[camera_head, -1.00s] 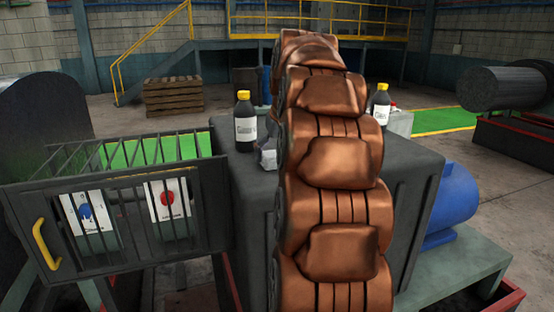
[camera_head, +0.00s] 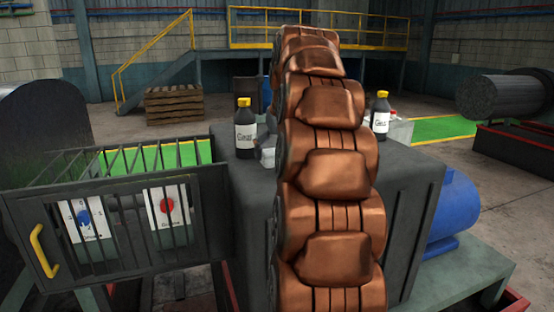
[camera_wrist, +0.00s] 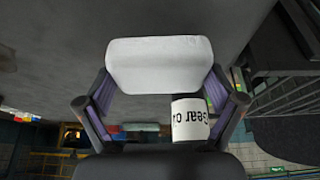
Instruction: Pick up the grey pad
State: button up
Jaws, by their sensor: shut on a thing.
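The grey pad (camera_wrist: 160,65) is a pale, rounded block, seen in the wrist view between the two fingers of my gripper (camera_wrist: 162,82). My gripper is shut on it, with a finger at each side. In the head view, my copper-coloured arm hides the gripper. A small pale shape (camera_head: 267,154) shows at the arm's left edge beside a bottle; I cannot tell if it is the pad. Whether the pad touches the surface is unclear.
A dark bottle with a yellow cap (camera_head: 245,128) stands on the dark machine housing (camera_head: 410,190) left of my arm. Another bottle (camera_head: 380,115) stands to the right. A barred cage (camera_head: 125,220) with a yellow handle is at the left. A blue motor (camera_head: 455,210) is at the right.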

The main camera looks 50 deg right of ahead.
jog(key=shift+r, duration=0.5)
jog(key=shift+s+a, duration=0.1)
jog(key=shift+s, duration=0.05)
jog(key=shift+s+a+b, duration=0.55)
jog(key=shift+s+a, duration=0.1)
jog(key=shift+a, duration=0.05)
jog(key=s+a+r+b, duration=0.1)
jog(key=s+a+b, duration=0.2)
jog(key=s+a, duration=0.6)
jog(key=shift+s+a+r, duration=0.25)
jog(key=shift+s, duration=0.25)
jog(key=o, duration=0.6)
jog(key=c, duration=0.5)
jog(key=shift+a, duration=0.15)
